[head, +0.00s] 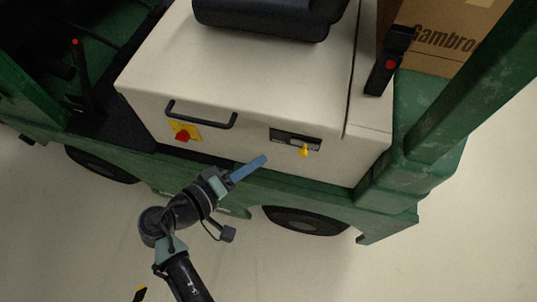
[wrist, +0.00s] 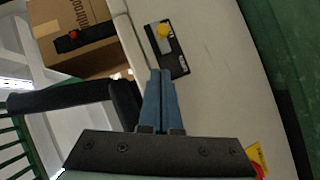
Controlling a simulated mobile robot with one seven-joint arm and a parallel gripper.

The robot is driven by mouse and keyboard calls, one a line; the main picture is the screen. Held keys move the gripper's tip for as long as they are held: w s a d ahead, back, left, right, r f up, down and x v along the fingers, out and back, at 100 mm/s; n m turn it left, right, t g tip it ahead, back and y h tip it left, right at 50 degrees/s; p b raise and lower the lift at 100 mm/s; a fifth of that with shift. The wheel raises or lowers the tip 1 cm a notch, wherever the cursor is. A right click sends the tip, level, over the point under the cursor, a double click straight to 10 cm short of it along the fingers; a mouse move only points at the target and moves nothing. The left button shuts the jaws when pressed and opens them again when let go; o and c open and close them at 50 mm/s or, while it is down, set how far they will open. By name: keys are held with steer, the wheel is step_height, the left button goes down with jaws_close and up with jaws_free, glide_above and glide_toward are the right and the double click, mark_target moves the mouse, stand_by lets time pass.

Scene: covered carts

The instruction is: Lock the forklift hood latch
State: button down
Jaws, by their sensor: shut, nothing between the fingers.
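The forklift hood (head: 240,75) is a cream box on the green forklift body. Its latch (head: 304,150) is a yellow knob on a dark plate (head: 288,137) set in the hood's side face. In the wrist view the yellow latch knob (wrist: 163,30) and its dark plate (wrist: 178,60) lie just beyond the fingertips. My gripper (head: 264,158) has blue fingers that are shut and empty. It is left of the knob in the head view and apart from it. The fingers also show in the wrist view (wrist: 161,75), pointing toward the plate.
A black handle (head: 202,115) and a red knob on a yellow plate (head: 183,133) are on the same face, to the left. A black seat (head: 270,18) stands on the hood. A cardboard box (head: 445,38) is at the upper right. Open floor lies in front of the forklift.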

steer(key=v, duration=0.3)
steer(key=shift+s+a+r, duration=0.15)
steer(key=shift+s+a, duration=0.1)
stand_by(0.4)
steer(key=w+a+r+m+t+y, duration=0.15)
steer(key=w+r+y, duration=0.25)
steer(key=w+r, duration=0.65)
steer(key=w+d+r+m+t+y+p, duration=0.1)
steer(key=w+r+t+y, duration=0.15)
steer(key=r, duration=0.75)
steer(key=w+r+m+t+y, duration=0.1)
steer(key=r+t, duration=0.3)
steer(key=r, duration=0.5)
steer(key=s+d+r+t+y, duration=0.1)
steer(key=s+r+t, duration=0.2)
steer(key=r, duration=0.7)
steer(key=s+d+r+t+y, duration=0.1)
steer(key=s+d+r+t, duration=0.1)
steer(key=s+r, duration=0.4)
steer(key=s+d+r+t+y+p, duration=0.1)
steer(key=s+r+t, duration=0.4)
steer(key=r, duration=0.9)
steer(key=shift+s+d+r+m, duration=0.2)
steer(key=shift+s+r+m, duration=0.1)
steer(key=shift+s+m, duration=0.1)
